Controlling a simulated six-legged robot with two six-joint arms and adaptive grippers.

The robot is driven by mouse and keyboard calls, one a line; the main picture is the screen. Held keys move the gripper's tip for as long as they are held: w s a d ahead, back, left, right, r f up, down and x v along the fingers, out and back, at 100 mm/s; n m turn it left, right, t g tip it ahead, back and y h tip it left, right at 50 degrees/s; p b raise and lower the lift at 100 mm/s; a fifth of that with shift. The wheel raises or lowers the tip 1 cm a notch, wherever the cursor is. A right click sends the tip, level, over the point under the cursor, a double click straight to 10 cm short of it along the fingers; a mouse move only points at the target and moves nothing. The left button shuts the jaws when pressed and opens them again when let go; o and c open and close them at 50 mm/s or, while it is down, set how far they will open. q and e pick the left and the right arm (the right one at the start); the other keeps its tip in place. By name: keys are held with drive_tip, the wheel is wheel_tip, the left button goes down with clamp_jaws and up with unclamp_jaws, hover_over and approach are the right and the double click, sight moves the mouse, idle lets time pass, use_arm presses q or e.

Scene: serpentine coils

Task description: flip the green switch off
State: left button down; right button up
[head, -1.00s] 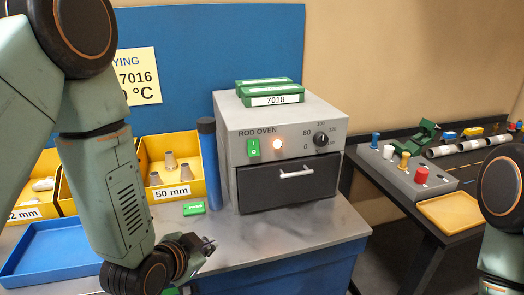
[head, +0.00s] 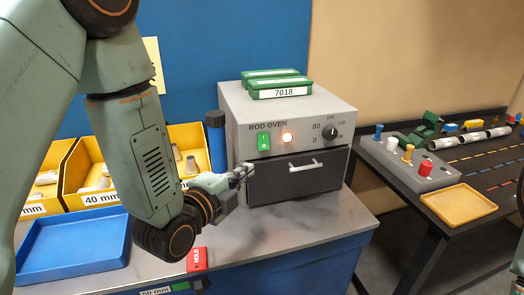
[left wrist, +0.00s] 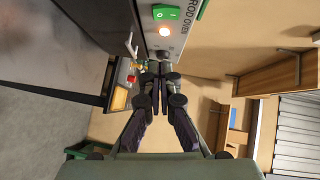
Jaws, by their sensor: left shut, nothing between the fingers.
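The green switch (head: 264,142) is on the front of the grey rod oven (head: 237,133), left of a lit lamp (head: 287,138). I cannot tell which half of the switch is pressed in. My left gripper (head: 247,172) is shut and empty, below and slightly left of the switch, in front of the dark oven door, apart from the switch. In the left wrist view the switch (left wrist: 166,12) is at the top edge, with the lamp just below it and my shut fingertips (left wrist: 159,72) lower down. My right gripper is out of view.
A door handle (head: 302,167) and a dial (head: 330,132) are close by on the oven. A blue tube (head: 216,145) stands left of it. A red HOLD tag (head: 197,260) lies on the counter near a blue tray (head: 72,243). The counter before the oven is clear.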

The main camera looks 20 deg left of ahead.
use_arm(q)
drive_tip(key=p, duration=0.2)
approach(263, 141)
drive_tip(key=w+d+f, duration=0.2)
drive_tip(key=w+d, duration=0.1)
drive_tip(key=d, duration=0.2)
drive_tip(key=w, duration=0.1)
drive_tip(key=w+a, duration=0.2)
drive_tip(key=shift+w+f, duration=0.3)
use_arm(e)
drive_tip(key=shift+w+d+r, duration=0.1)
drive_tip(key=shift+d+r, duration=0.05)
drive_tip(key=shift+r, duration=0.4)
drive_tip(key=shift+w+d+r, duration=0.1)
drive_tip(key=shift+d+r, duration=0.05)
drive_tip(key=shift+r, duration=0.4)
use_arm(q)
drive_tip(key=shift+s+a, duration=0.15)
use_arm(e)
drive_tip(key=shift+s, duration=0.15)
